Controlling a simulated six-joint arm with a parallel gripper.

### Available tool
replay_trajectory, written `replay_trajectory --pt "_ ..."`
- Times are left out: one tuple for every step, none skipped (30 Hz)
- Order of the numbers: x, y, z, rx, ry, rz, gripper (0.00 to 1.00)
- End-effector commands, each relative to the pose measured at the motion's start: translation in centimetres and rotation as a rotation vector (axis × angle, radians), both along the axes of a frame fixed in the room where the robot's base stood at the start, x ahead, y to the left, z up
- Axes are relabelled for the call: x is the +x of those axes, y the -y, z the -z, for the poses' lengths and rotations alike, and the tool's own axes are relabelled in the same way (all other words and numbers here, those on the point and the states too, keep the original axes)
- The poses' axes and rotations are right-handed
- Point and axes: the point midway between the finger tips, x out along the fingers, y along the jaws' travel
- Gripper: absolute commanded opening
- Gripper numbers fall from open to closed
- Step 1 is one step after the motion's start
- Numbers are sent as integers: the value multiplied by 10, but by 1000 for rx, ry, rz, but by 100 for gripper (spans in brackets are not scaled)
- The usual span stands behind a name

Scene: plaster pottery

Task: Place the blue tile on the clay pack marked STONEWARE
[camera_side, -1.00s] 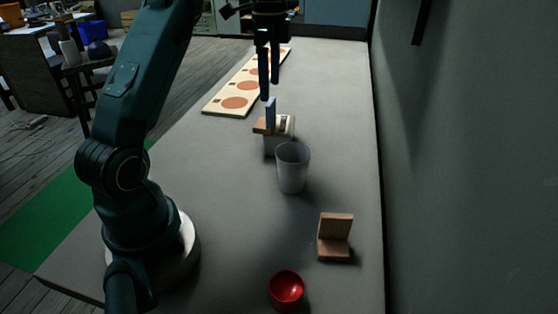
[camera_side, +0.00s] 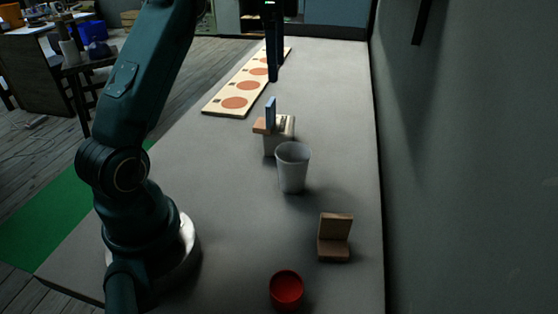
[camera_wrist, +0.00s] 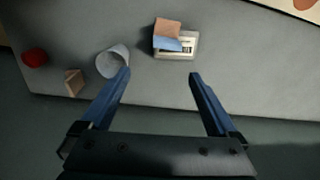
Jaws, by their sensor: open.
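The blue tile (camera_side: 270,112) stands upright on a pale pack (camera_side: 285,132), with a brown flat piece (camera_side: 261,127) at its foot. The wrist view shows the same blue tile (camera_wrist: 167,44), the brown piece (camera_wrist: 168,26) and the pale pack (camera_wrist: 189,50) from above. The pack bears a dark-printed label, too small to read. The brown piece overhangs the pack's left edge in the side view. My gripper (camera_side: 273,79) is above and beyond the tile, apart from it. In the wrist view my gripper (camera_wrist: 160,73) is open, with nothing between its fingers.
A grey cup (camera_side: 292,170) stands just in front of the pack. A brown L-shaped piece (camera_side: 335,238) and a red bowl (camera_side: 286,290) are nearer the camera. A long board with orange discs (camera_side: 220,106) lies at the back left. The table's right side is clear.

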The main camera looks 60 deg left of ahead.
Motion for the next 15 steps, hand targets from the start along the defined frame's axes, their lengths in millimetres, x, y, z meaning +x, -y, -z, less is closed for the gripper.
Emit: replay_trajectory --pt "-2 12 -9 8 21 -24 95" --pt "-4 19 -12 12 35 -44 95" --pt "-6 27 -16 15 52 -71 95" --pt "-8 33 -19 17 66 -92 95" --pt "-10 40 -21 19 80 -112 95" --pt "-14 48 -24 19 98 -137 95" --pt "-17 54 -26 18 112 -157 95" --pt "-21 60 -27 18 126 -178 95" --pt "-26 68 -28 16 144 -203 95" --pt "-30 74 -28 14 159 -223 95" --pt "-34 80 -29 11 173 -242 95" --pt "-40 88 -28 6 191 -269 95" --pt "-45 94 -27 2 206 -289 95" --pt "-51 99 -26 -3 219 -308 95" --pt "-58 107 -24 -11 237 -334 95"
